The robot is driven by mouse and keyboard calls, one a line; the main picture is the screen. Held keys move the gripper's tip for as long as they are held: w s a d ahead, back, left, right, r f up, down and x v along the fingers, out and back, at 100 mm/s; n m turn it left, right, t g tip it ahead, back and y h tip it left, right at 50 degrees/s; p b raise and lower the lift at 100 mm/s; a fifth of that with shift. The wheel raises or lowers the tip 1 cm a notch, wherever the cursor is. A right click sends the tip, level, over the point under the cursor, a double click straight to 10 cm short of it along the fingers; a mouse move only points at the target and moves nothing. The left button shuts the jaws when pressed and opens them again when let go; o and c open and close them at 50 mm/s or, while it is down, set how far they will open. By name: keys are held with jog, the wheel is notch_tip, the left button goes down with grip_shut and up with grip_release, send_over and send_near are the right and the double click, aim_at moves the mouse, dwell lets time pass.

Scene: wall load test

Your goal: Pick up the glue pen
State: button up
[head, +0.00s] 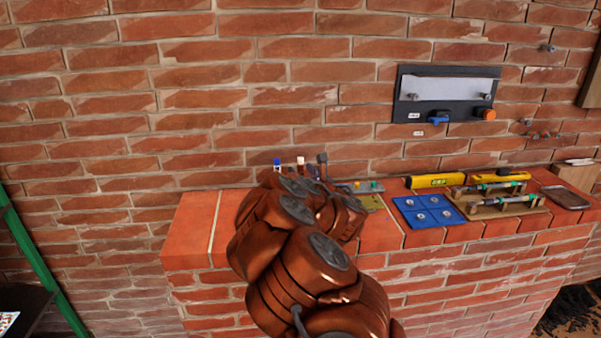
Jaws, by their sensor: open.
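I cannot tell for sure which object is the glue pen. Two slim pen-like tools with dark, pale and green parts lie on wooden holders on the brick ledge (190,228) at the right: a rear tool (490,186) and a front tool (510,202). Upright items with a blue top (277,162), a white top (300,160) and a grey top (322,158) stick up behind my arm. Their lower parts are hidden. My copper-coloured arm covers the middle of the ledge. My gripper does not show; the arm's links block the view there.
A blue mat (428,222) with several small metal parts lies right of my arm. A yellow level (434,181) lies behind it. A dark tray (566,197) is at the far right. A black panel (405,84) with knobs hangs on the wall. The ledge's left end is bare.

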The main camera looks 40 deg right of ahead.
jog(key=shift+w+d, duration=0.2)
jog(key=shift+w, duration=0.45)
grip_shut()
